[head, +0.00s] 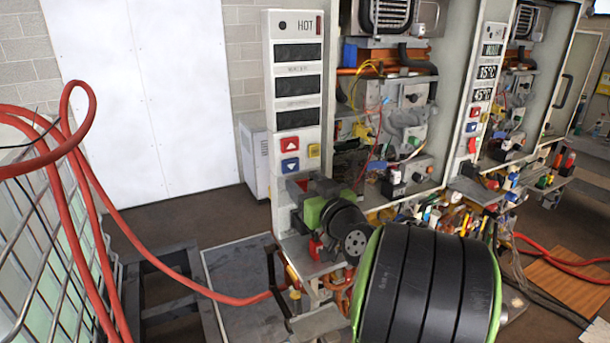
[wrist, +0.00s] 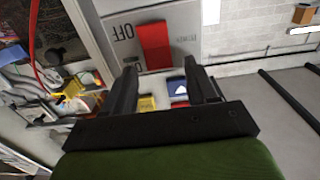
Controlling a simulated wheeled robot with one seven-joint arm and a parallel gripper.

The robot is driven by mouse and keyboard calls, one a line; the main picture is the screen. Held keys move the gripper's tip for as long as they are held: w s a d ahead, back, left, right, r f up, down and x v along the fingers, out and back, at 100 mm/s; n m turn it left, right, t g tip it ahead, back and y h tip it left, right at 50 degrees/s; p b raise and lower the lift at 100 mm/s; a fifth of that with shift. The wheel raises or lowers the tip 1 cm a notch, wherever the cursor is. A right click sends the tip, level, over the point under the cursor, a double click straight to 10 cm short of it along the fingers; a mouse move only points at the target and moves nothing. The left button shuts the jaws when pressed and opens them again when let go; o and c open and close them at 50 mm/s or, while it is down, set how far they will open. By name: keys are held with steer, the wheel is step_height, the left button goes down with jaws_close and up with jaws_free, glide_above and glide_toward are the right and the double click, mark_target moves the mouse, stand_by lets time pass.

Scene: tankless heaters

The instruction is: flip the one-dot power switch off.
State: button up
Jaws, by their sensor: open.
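The nearer heater's white control panel (head: 270,120) stands upright in the head view, with one dark round mark beside the word HOT. Its red power switch (head: 303,185) shows low on the panel, partly hidden by my arm. In the wrist view the red switch (wrist: 155,45) lies on a grey plate, between printed OFF and POWER lettering, seen turned over. My gripper (wrist: 162,68) is open and empty, its two black fingers apart just in front of the plate, roughly either side of the switch's end. Contact cannot be told. In the head view my arm hides the fingertips.
The panel has red (head: 289,145), blue (head: 290,165) and yellow (head: 314,150) buttons; its displays are dark. A second heater panel (head: 485,90) with lit readings stands to the right. A red hose (head: 150,255) and a wire rack (head: 50,230) stand at left.

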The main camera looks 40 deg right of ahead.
steer(key=shift+w, duration=0.2)
steer(key=c, duration=1.1)
steer(key=shift+o, duration=0.2)
steer(key=f+b, duration=0.1)
steer(key=b, duration=0.4)
steer(key=shift+s+f+t+h, duration=0.1)
steer(key=shift+s+t+h, duration=0.05)
steer(key=shift+t+h, duration=0.2)
steer(key=t+b, duration=0.1)
steer(key=b, duration=0.5)
steer(key=shift+s+f+t, duration=0.1)
steer(key=shift+f+t, duration=0.1)
steer(key=shift+t, duration=0.15)
steer(key=shift+b, duration=0.4)
steer(key=shift+r+b, duration=0.15)
steer(key=shift+b, duration=0.2)
steer(key=shift+r, duration=0.1)
steer(key=o, duration=1.1)
steer(key=shift+c, duration=0.2)
steer(key=shift+s, duration=0.1)
